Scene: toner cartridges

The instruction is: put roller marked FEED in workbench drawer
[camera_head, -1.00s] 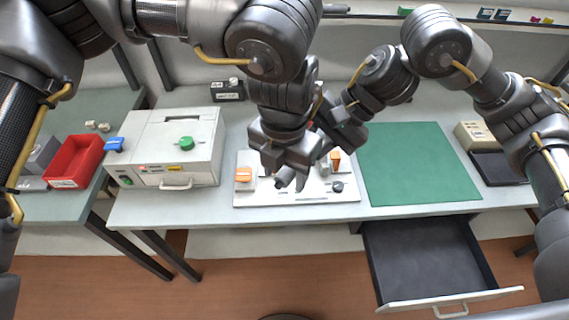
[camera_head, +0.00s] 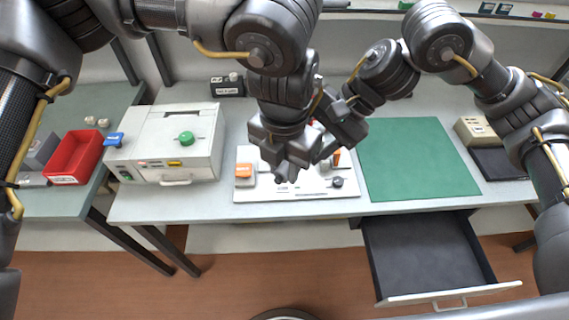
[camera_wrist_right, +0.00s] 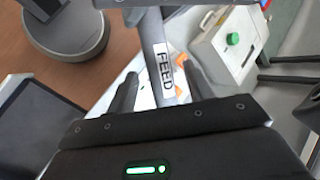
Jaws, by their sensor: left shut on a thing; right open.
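The FEED roller (camera_wrist_right: 161,66) is a grey cylinder with a white label reading FEED, seen in the right wrist view. My left gripper (camera_head: 284,166) is shut on it above the white tray; the roller is mostly hidden in the head view. My right gripper (camera_head: 323,151) is close beside the left one. In the right wrist view its open fingers (camera_wrist_right: 160,78) lie on either side of the roller, with gaps showing. The workbench drawer (camera_head: 425,252) is pulled out at the front right of the bench; its dark floor looks empty.
A white tray (camera_head: 310,190) with orange-topped parts (camera_head: 244,171) lies under the grippers. A green mat (camera_head: 415,160) is to its right. A white machine (camera_head: 168,150) with a green knob stands left. A red bin (camera_head: 75,158) is on the left table.

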